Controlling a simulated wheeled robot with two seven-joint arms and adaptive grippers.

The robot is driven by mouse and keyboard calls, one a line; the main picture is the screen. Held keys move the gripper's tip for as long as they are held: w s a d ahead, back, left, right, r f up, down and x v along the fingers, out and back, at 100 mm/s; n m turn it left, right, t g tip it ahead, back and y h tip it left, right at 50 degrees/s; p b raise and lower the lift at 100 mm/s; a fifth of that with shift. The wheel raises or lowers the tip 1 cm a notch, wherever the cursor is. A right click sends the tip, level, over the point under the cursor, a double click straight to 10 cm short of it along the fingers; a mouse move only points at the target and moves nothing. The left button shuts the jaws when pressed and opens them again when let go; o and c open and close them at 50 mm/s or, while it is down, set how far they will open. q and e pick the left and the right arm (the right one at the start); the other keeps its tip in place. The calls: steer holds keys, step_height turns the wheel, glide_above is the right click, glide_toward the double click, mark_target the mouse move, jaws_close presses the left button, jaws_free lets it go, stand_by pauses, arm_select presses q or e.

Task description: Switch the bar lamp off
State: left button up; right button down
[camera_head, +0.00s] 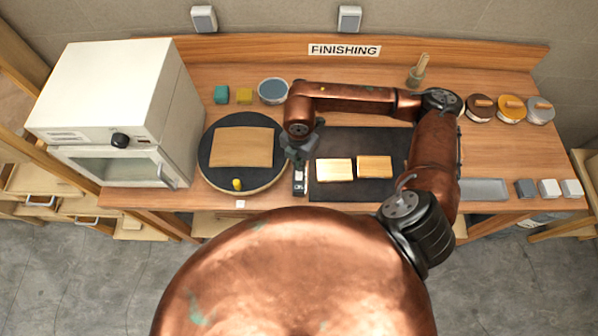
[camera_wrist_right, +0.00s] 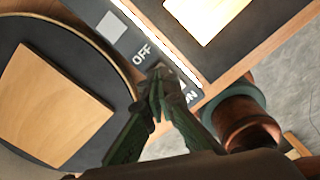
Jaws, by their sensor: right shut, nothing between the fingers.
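A narrow dark switch panel (camera_head: 298,188) stands between the round turntable and the black mat. In the right wrist view the panel (camera_wrist_right: 122,35) carries a pale square, the word OFF and a partly covered ON. My right gripper (camera_head: 300,158) is over the panel. In the wrist view its closed, empty fingertips (camera_wrist_right: 158,78) are between the two words, at or just above a grey part that may be the switch. Contact and the switch position are unclear. I cannot clearly pick out the lamp's bar. My left gripper is not in view.
The turntable (camera_head: 207,181) with a wooden sheet (camera_head: 240,146) is left of the panel. Two bright blocks (camera_head: 334,170) (camera_head: 374,168) lie on the black mat (camera_head: 355,190) to the right. A white oven (camera_head: 112,90) stands at the left, brushes (camera_head: 512,108) at the right.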

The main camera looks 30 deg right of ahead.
steer(key=shift+f, duration=0.35)
steer(key=shift+r, duration=0.15)
steer(key=shift+r+p, duration=1.8)
steer(key=shift+r, duration=1.65)
